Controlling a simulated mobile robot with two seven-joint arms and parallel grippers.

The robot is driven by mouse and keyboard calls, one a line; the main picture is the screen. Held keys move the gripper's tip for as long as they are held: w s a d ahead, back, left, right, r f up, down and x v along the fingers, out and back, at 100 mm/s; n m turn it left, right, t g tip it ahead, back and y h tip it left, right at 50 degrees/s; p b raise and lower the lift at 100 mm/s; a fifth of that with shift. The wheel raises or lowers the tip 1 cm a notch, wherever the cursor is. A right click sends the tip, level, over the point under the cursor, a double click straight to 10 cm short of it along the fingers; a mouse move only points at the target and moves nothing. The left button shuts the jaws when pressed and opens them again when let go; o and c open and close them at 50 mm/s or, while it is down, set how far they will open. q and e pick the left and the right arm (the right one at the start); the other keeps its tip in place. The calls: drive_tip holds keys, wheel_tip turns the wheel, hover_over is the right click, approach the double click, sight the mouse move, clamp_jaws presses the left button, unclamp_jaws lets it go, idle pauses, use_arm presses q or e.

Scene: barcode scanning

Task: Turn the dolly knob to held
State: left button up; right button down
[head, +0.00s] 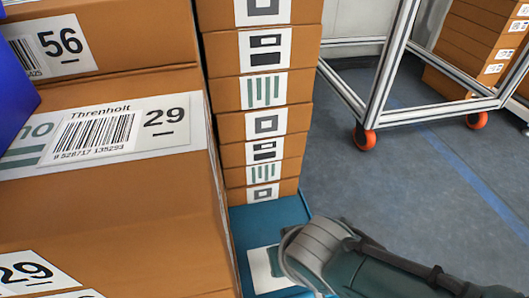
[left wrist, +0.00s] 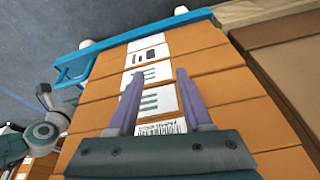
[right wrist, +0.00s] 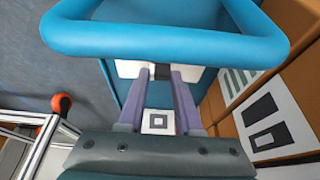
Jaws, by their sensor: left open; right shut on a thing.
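The blue dolly (head: 268,216) stands under a tall stack of brown boxes in the head view. Its curved blue handle (right wrist: 165,42) crosses the top of the right wrist view. My right gripper (right wrist: 160,74) is shut on a small dark piece that looks like the dolly knob (right wrist: 161,72), beside white patches on the dolly. The fingers hide most of the knob, and I cannot read its setting. My left gripper (left wrist: 160,78) is open and empty, pointing at the labelled faces of stacked boxes (left wrist: 145,75). Neither gripper's fingers show in the head view.
Large brown cartons (head: 115,200) fill the left of the head view, beside a blue object (head: 15,80). A metal frame cart (head: 390,70) on orange wheels stands at the upper right. The grey floor (head: 420,180) between cart and dolly is clear.

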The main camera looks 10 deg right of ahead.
drive_tip(key=c, duration=0.6)
unclamp_jaws()
drive_tip(key=shift+p+v, duration=5)
drive_tip(key=shift+p, duration=0.2)
